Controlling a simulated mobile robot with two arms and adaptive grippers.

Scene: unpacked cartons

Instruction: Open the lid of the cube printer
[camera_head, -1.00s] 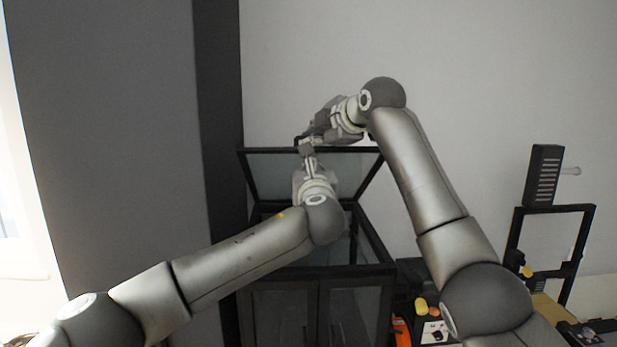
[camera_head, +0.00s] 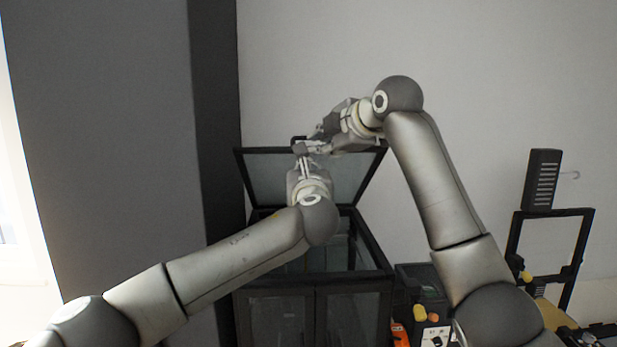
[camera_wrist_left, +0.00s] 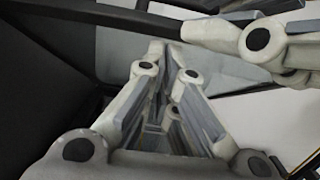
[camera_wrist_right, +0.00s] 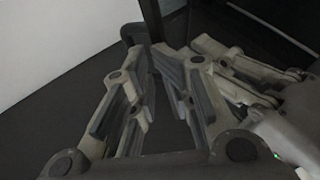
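The cube printer (camera_head: 318,290) is a black-framed box with glass panels, standing below my arms in the head view. Its lid (camera_head: 240,172) is raised, tilted up at the back with its glass facing me. My left gripper (camera_head: 302,152) is at the middle of the lid's upper edge. In the left wrist view its fingers (camera_wrist_left: 165,48) converge to a narrow tip in front of the lid glass, just below the dark frame bar (camera_wrist_left: 110,18). My right gripper (camera_head: 318,138) is at the same edge, beside the left one. Its fingertips (camera_wrist_right: 165,52) are close together near a dark bar; whether they hold it is unclear.
A dark column (camera_head: 215,100) stands close left of the printer, with a pale wall (camera_head: 500,60) behind. To the right are a black box (camera_head: 415,285), an orange item (camera_head: 400,335) and an open black-framed device (camera_head: 582,240). Both arms cover parts of the printer.

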